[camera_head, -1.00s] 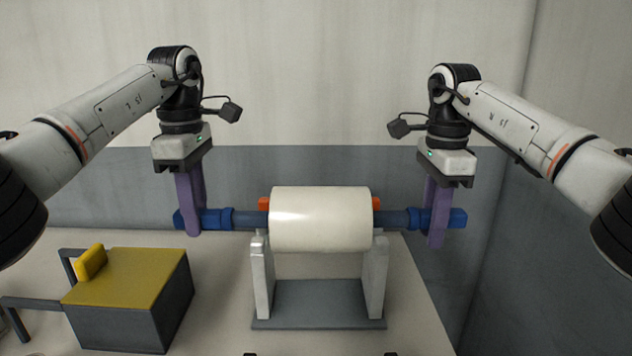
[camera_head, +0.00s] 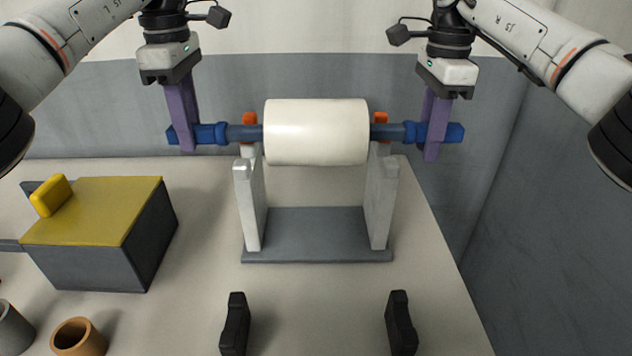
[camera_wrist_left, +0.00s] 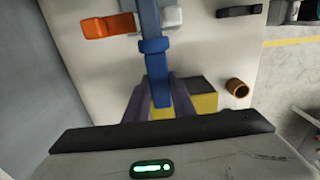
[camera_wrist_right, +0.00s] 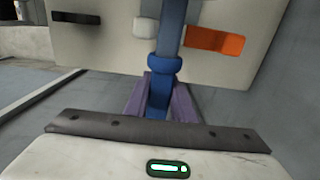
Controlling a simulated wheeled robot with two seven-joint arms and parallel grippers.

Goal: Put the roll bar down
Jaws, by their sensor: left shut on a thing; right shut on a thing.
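The roll bar (camera_head: 244,132) is a blue-grey bar with blue ends, carrying a fat white roll (camera_head: 316,132) at its middle. It is level in the head view. My left gripper (camera_head: 183,135) is shut on its left blue end, and my right gripper (camera_head: 434,140) is shut on its right blue end. The bar's blue end also shows in the left wrist view (camera_wrist_left: 155,65) and the right wrist view (camera_wrist_right: 166,68). A stand with two light uprights (camera_head: 381,200) and a grey base (camera_head: 316,235) is below the roll. Whether the bar touches the uprights, I cannot tell.
Two orange pieces (camera_head: 249,122) show behind the bar. A grey box with a yellow top (camera_head: 105,205) stands at the left. A brown cup (camera_head: 78,338) and two black supports (camera_head: 235,322) are nearer. The table right of the stand is clear.

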